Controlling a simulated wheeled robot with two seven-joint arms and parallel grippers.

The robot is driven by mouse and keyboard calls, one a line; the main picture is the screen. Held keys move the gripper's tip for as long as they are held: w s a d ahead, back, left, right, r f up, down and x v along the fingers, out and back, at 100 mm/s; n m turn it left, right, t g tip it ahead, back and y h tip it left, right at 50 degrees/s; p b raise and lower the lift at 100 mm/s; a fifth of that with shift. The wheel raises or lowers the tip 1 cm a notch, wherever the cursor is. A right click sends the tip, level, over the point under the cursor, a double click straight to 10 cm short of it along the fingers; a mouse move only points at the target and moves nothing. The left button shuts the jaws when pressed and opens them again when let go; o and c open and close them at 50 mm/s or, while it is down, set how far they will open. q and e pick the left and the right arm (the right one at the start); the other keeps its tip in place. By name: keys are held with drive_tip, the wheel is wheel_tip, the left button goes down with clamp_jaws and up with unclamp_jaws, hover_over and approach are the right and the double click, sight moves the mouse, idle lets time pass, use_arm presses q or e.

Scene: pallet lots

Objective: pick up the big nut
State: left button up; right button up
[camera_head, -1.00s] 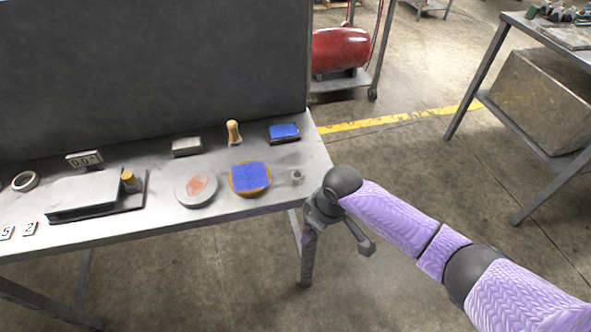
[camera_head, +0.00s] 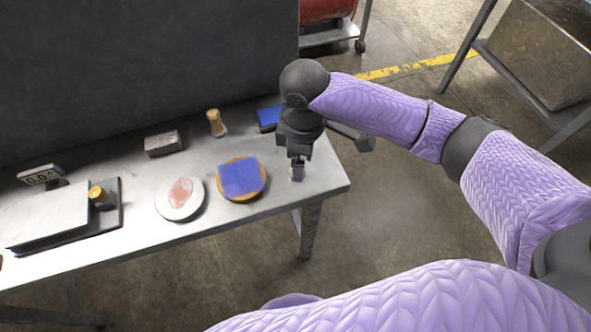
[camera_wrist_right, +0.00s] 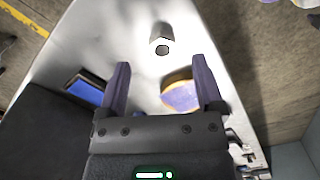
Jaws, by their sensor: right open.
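The big nut (camera_wrist_right: 162,40) is a grey metal piece with a dark round hole, standing on the bare tabletop. In the right wrist view it lies beyond my fingertips, roughly midway between them. In the head view it is mostly hidden by my gripper. My right gripper (camera_wrist_right: 161,64) is open, with nothing between its fingers. In the head view the right gripper (camera_head: 297,168) points down over the table's right end, at the nut's place. My left gripper is out of view.
A round wooden piece with a blue top (camera_head: 264,183) lies just left of the gripper. A blue-topped block (camera_head: 268,117), a wooden-handled tool (camera_head: 214,122), a grey block (camera_head: 162,144), a white disc (camera_head: 168,207) and a scale (camera_head: 45,215) are on the table (camera_head: 235,212). A dark panel stands behind.

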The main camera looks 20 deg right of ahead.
wheel_tip(320, 180, down, 5)
drive_tip(key=shift+a+r+b, duration=0.1)
drive_tip(key=shift+b, duration=1.05)
drive_tip(key=shift+r, duration=0.2)
clamp_jaws()
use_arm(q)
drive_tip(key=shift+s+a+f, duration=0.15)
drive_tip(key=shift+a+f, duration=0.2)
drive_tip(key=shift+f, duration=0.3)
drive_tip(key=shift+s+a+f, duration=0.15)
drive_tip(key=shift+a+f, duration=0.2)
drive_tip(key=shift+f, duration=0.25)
